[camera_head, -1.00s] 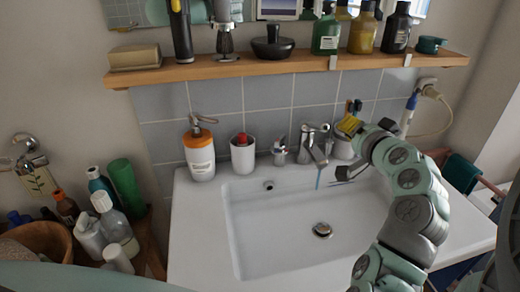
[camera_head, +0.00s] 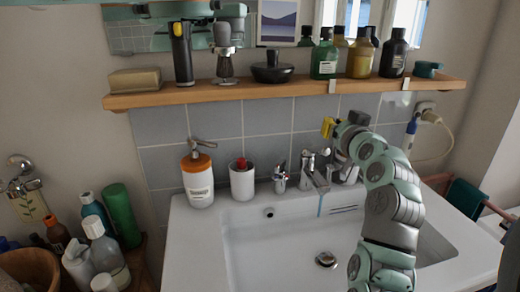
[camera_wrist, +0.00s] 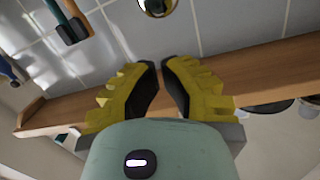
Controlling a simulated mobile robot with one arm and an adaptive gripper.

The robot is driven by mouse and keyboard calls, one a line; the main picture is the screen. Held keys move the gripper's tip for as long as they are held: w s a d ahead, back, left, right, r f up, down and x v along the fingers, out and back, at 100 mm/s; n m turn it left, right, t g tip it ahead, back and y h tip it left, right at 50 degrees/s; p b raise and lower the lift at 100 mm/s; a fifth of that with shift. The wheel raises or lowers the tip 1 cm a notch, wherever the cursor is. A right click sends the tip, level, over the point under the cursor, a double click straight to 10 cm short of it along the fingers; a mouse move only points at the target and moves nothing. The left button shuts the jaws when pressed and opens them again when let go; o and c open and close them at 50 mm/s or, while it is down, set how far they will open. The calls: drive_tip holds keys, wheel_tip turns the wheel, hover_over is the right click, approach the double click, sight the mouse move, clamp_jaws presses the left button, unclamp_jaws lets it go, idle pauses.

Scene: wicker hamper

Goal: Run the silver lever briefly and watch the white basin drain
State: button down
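The white basin (camera_head: 275,268) is in the lower middle of the head view, with a metal drain (camera_head: 326,259) in its floor. I cannot make out standing water. A silver tap (camera_head: 314,178) with a lever (camera_head: 308,157) on top stands at its back edge. A thin blue stream (camera_head: 319,206) falls from the spout. A smaller silver fitting (camera_head: 280,177) stands left of it. My gripper (camera_head: 328,127) is above and right of the tap, apart from it. In the wrist view its yellow fingers (camera_wrist: 161,66) have a narrow gap between the tips, with nothing between them.
A wooden shelf (camera_head: 215,95) with bottles runs along the wall above. An orange-topped dispenser (camera_head: 198,180) and a white cup (camera_head: 242,182) stand left of the tap. Several bottles crowd the lower left. A plugged-in cord (camera_head: 440,136) hangs at the right.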

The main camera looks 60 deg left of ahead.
sight(315, 149)
drive_tip(key=shift+a+f+p, duration=0.15)
drive_tip(key=shift+a+f, duration=0.15)
drive_tip(key=shift+f, duration=0.35)
drive_tip(key=shift+a+f+p, duration=0.2)
drive_tip(key=shift+a+f, duration=0.1)
drive_tip(key=shift+f, duration=0.35)
drive_tip(key=shift+a+f+p, duration=0.15)
drive_tip(key=shift+a+f, duration=0.15)
drive_tip(key=shift+f, duration=0.35)
drive_tip(key=shift+f, duration=0.1)
drive_tip(key=b, duration=0.2)
drive_tip(key=shift+d+f+b, duration=0.1)
drive_tip(key=shift+f+b, duration=0.2)
drive_tip(key=shift+f, duration=0.05)
drive_tip(key=b, duration=0.2)
drive_tip(key=f+y+b, duration=0.1)
drive_tip(key=b, duration=0.2)
drive_tip(key=shift+s+d+t, duration=0.15)
drive_tip(key=shift+d+t, duration=0.15)
drive_tip(key=shift+r, duration=0.45)
